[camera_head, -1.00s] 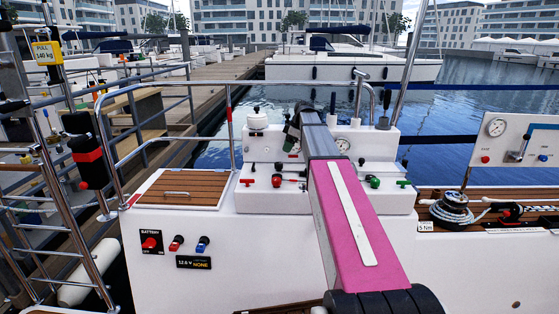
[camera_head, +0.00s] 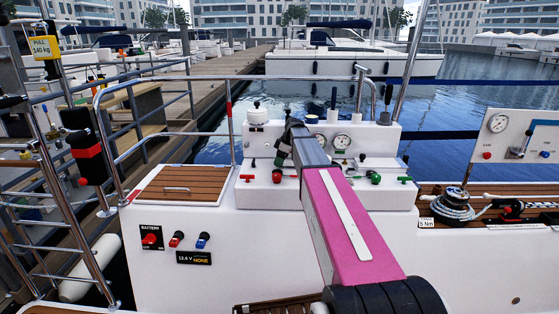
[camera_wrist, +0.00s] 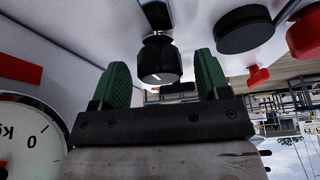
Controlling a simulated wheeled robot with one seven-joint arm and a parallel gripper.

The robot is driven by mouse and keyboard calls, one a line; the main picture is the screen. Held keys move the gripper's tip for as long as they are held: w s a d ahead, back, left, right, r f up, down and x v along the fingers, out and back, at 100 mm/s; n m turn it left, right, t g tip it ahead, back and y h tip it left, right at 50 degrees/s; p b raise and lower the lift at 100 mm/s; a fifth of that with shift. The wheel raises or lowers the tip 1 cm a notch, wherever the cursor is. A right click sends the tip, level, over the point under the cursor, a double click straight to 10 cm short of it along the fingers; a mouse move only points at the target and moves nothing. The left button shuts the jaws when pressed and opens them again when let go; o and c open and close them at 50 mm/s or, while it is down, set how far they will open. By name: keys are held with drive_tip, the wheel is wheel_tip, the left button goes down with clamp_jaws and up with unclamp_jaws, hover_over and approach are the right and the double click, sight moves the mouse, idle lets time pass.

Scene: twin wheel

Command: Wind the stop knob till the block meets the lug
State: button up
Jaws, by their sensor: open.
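A black round knob (camera_wrist: 158,66) with a white mark shows in the wrist view between the two green fingers of my gripper (camera_wrist: 162,72). A gap shows on both sides of the knob, and my gripper is open and holds nothing. A dark block-like part (camera_wrist: 155,14) with a pale mark lies just beyond the knob; I cannot tell whether it is the block. I cannot make out the lug. In the head view my gripper (camera_head: 285,148) is a small dark green shape at the white console (camera_head: 310,192), largely hidden by my pink arm.
A round gauge (camera_wrist: 25,140) is close at left in the wrist view, with a black disc (camera_wrist: 243,30) and red knob (camera_wrist: 304,35) at right. On the console stand a green knob (camera_head: 375,178), a red T-handle (camera_head: 248,178) and a green T-handle (camera_head: 404,180).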

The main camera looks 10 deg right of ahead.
drive_tip(key=c, duration=0.9)
drive_tip(key=shift+m, duration=0.3)
drive_tip(key=m+t, duration=0.1)
drive_tip(key=m, duration=0.1)
drive_tip(key=m+t, duration=0.1)
drive_tip(key=m, duration=0.1)
drive_tip(key=shift+s+a+m+h, duration=0.1)
drive_tip(key=shift+s+m+h, duration=0.05)
drive_tip(key=shift+m+h, duration=0.2)
drive_tip(key=m+h, duration=0.1)
drive_tip(key=m, duration=0.2)
drive_tip(key=m+t+h, duration=0.1)
drive_tip(key=m, duration=0.2)
drive_tip(key=m+h, duration=0.1)
drive_tip(key=m, duration=0.1)
drive_tip(key=m+h, duration=0.1)
drive_tip(key=m, duration=0.2)
drive_tip(key=shift+a+m+h, duration=0.15)
drive_tip(key=shift+m+h, duration=0.1)
drive_tip(key=m+h, duration=0.1)
drive_tip(key=m, duration=0.4)
drive_tip(key=shift+g+h, duration=0.4)
drive_tip(key=shift+m, duration=0.3)
